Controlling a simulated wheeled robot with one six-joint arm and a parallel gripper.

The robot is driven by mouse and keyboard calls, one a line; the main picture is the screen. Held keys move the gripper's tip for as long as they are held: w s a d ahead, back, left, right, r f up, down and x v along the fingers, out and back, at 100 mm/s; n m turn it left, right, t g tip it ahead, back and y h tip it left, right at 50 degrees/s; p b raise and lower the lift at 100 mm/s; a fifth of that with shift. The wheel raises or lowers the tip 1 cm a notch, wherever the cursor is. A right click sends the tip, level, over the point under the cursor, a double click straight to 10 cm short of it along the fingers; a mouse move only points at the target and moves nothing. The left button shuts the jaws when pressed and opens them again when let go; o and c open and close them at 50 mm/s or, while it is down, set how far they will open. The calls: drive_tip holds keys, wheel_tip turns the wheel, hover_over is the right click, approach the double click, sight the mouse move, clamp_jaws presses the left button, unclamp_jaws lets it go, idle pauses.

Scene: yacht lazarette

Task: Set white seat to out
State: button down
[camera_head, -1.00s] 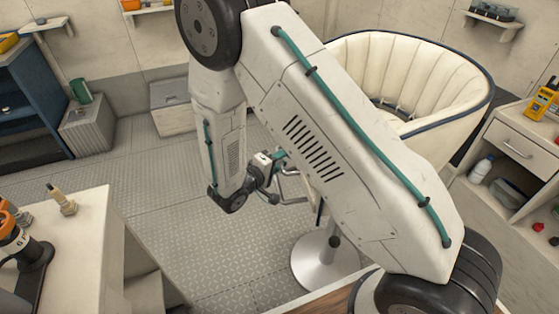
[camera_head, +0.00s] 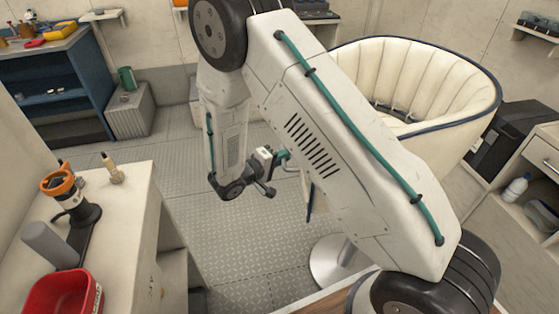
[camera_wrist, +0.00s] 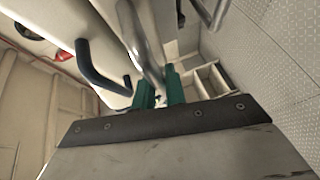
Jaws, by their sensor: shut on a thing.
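The white seat (camera_head: 430,85) is a padded tub chair with dark blue trim, right of centre in the head view. It stands on a round metal pedestal (camera_head: 328,262), partly hidden by my arm. My gripper (camera_head: 281,157) has teal fingers and is at the near left side below the seat, beside a metal bar. In the wrist view my gripper (camera_wrist: 160,90) is shut on a metal tube (camera_wrist: 140,42), which runs upward from between the fingers. A dark-gripped lever (camera_wrist: 97,75) shows left of it. My arm hides part of the seat's underside.
A white counter (camera_head: 135,205) with an orange-topped tool and a red bin (camera_head: 62,292) stands at left. A blue shelf unit (camera_head: 70,85) and a grey box (camera_head: 130,112) are behind. The metal floor left of the pedestal is clear.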

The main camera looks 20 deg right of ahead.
drive_tip(key=c, duration=1.5)
unclamp_jaws()
drive_tip(key=shift+d, duration=0.1)
drive_tip(key=shift+o, duration=0.2)
drive_tip(key=v, duration=0.7)
drive_tip(key=shift+s+a, duration=0.2)
drive_tip(key=shift+a, duration=0.15)
